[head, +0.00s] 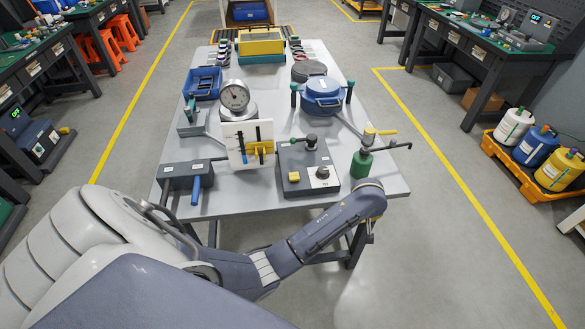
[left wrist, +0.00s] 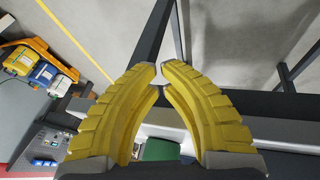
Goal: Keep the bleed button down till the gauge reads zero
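The pressure gauge (head: 234,96) stands at the left of the grey table (head: 225,189). Its dial faces me, but the reading is too small to tell. I cannot tell which is the bleed button. My left wrist is just past the table's front right edge; its fingers are hidden in the head view. In the left wrist view, my left gripper's yellow fingertips (left wrist: 158,76) nearly meet, with nothing between them. My right gripper is not in view.
A green bottle (head: 362,163) with a long spout stands right of the box. A white panel (head: 248,143) with yellow and black parts stands left of it. A blue round vessel (head: 323,90), blue bin (head: 203,83) and yellow case (head: 261,42) are behind.

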